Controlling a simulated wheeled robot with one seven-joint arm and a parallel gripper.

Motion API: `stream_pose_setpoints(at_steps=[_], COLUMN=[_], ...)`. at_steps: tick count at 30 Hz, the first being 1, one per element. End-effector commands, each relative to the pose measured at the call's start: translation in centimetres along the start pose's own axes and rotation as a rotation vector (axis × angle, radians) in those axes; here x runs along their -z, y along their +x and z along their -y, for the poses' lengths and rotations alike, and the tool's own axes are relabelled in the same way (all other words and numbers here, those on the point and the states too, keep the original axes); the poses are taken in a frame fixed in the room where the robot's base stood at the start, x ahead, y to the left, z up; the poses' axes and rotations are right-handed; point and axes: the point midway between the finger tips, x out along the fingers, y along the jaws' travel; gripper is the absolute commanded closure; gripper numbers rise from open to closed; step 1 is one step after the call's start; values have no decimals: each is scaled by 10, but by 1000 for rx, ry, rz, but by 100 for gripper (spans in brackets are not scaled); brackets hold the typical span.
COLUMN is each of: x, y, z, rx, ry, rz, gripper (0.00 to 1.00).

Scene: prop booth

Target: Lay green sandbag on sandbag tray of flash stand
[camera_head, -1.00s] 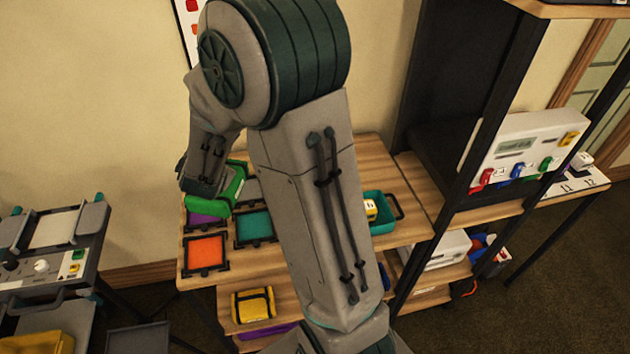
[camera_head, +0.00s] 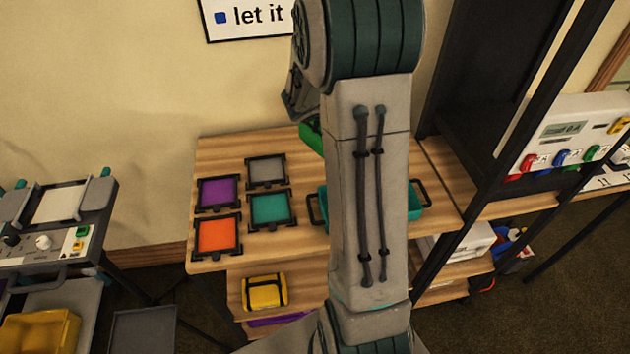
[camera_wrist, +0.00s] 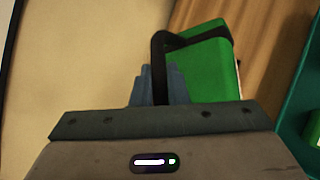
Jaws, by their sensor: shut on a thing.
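The green sandbag (camera_wrist: 215,72) hangs from my gripper (camera_wrist: 160,88), which is shut on its black strap in the wrist view. In the head view only a green edge of the sandbag (camera_head: 311,136) shows beside my arm, above the back of the wooden table; my arm hides the rest and the fingers. I cannot make out a flash stand or its sandbag tray with certainty in either view.
Purple, grey, teal and orange framed panels (camera_head: 217,237) lie on the wooden table (camera_head: 225,157). A teal bin (camera_head: 414,200) stands to their right, partly behind my arm. A yellow strapped bag (camera_head: 264,292) lies on the lower shelf. A control console (camera_head: 40,240) is at left; black shelving at right.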

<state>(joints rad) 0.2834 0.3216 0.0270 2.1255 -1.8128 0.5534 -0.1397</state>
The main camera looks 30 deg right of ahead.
Motion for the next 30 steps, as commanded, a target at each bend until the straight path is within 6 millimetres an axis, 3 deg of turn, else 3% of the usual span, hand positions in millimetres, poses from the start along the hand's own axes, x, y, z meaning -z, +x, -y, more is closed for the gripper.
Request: stream_pose_setpoints(at_steps=[3, 9, 18, 22, 30], x=[-33, -85, -136, -136, -112], y=[26, 58, 80, 87, 111], z=[20, 57, 94, 104, 128], rx=[63, 167, 258, 272, 275], ry=[70, 176, 280, 290, 290], rz=[65, 152, 229, 237, 239], gripper=[100, 100, 100, 100, 100])
